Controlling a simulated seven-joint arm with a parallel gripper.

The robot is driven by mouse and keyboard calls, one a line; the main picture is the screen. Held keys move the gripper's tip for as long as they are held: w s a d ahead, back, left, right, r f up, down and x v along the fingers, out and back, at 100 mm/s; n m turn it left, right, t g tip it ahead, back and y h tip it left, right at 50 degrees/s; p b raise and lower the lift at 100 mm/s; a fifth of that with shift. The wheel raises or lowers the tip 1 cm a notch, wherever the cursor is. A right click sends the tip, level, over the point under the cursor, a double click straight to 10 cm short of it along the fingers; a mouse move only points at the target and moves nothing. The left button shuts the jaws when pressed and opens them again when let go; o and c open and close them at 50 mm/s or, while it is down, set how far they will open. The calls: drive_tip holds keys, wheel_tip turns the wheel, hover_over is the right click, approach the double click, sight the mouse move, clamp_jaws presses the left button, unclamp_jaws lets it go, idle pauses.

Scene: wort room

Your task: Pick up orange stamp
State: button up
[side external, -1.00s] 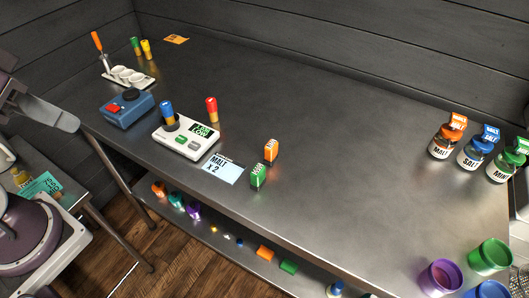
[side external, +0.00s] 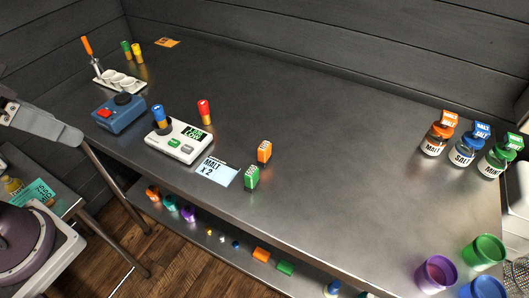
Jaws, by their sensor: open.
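The orange stamp (side external: 264,152) is a small upright block with a pale marked face. It stands on the metal bench, right of the scale and behind a similar green block (side external: 251,177). The two blocks are close together. My gripper (side external: 66,137) is at the left edge, partly in view, beyond the bench's left end and far from the orange stamp. It is open, and nothing shows in it.
A blue device (side external: 119,114) is farther left. Jars (side external: 438,137) and cups (side external: 437,273) stand at the right. The bench's middle is clear.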

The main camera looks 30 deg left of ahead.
drive_tip(key=shift+w, duration=0.1)
drive_tip(key=m+g, duration=0.5)
drive_tip(key=m, duration=1.2)
hover_over(264, 145)
drive_tip(key=a, duration=0.2)
wheel_tip(264, 145, down, 13)
drive_tip(key=shift+m+g, duration=0.3)
drive_tip(key=shift+m, duration=0.2)
drive_tip(key=f, duration=0.2)
drive_tip(key=d+f, duration=0.1)
drive_tip(key=f, duration=0.2)
drive_tip(key=d+f, duration=0.1)
drive_tip(key=f, duration=0.2)
drive_tip(key=shift+d+f, duration=0.1)
drive_tip(key=shift+f, duration=0.55)
drive_tip(key=shift+c, duration=0.5)
